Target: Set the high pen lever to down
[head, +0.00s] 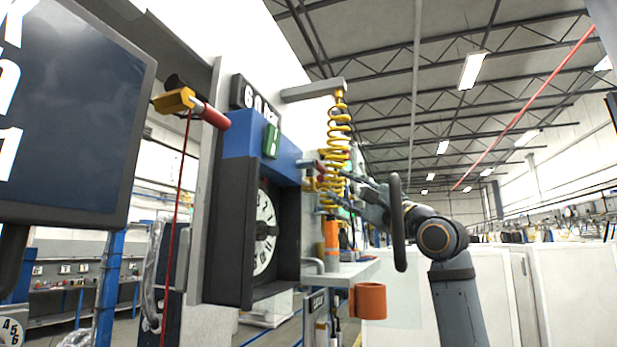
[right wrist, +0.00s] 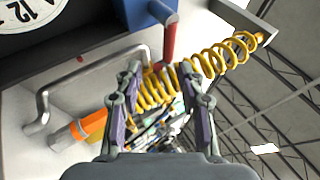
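A red lever handle (right wrist: 168,45) sticks out from the side of the blue housing (right wrist: 105,30) in the right wrist view. In the head view a bit of red (head: 320,172) shows there, mostly hidden by my gripper. My right gripper (head: 318,180) is at the right side of the blue housing (head: 262,140). Its two fingers are spread in the right wrist view (right wrist: 160,78), with the handle's end in line with the gap between them. I cannot tell whether they touch it. My left gripper is not in view.
A yellow coiled hose (head: 337,140) hangs beside and behind the fingers. An orange cylinder (head: 331,240) stands on the ledge below, with a bent metal pipe (right wrist: 45,110) near it. A dial (head: 265,232), red roller (head: 212,115) and large screen (head: 70,110) are to the left.

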